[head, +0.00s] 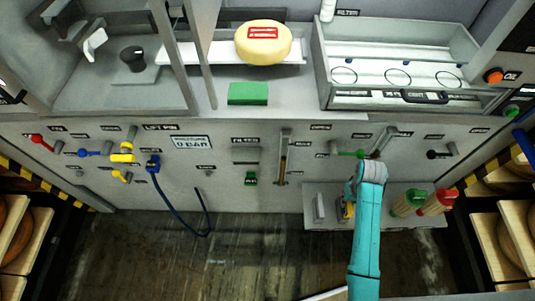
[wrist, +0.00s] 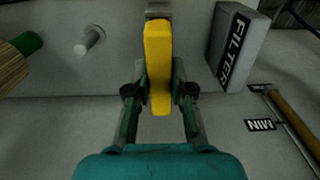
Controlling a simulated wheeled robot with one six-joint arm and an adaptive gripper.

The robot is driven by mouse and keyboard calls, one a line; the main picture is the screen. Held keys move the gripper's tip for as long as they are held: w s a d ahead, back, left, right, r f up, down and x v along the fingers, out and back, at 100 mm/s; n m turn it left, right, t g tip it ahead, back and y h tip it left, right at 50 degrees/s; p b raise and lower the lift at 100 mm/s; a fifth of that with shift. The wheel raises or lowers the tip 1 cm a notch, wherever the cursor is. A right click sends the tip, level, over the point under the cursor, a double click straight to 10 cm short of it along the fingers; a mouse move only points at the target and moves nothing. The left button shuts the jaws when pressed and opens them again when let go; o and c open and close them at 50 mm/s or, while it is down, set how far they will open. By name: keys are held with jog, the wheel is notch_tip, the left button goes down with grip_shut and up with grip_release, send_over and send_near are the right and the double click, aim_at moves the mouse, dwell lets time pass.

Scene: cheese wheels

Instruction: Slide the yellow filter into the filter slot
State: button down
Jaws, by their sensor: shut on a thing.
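The yellow filter (wrist: 158,75) is an upright flat bar between the two fingers of my gripper (wrist: 159,90) in the wrist view. My gripper is shut on it. In the head view my gripper (head: 348,205) is low at the small shelf, and only a little of the yellow filter (head: 346,211) shows beside it. A grey slot piece (head: 245,155) sits under a small label that seems to read FILTER on the panel, to the left of my gripper. I cannot tell whether the filter still touches the shelf.
A grey block marked FILTER (wrist: 232,45) stands beside the held filter; it also shows on the shelf (head: 319,207). A vertical gauge (head: 283,158) and several valve handles project from the panel.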

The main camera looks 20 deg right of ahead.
jog(key=shift+r, duration=2.5)
jog(key=shift+r, duration=1.4)
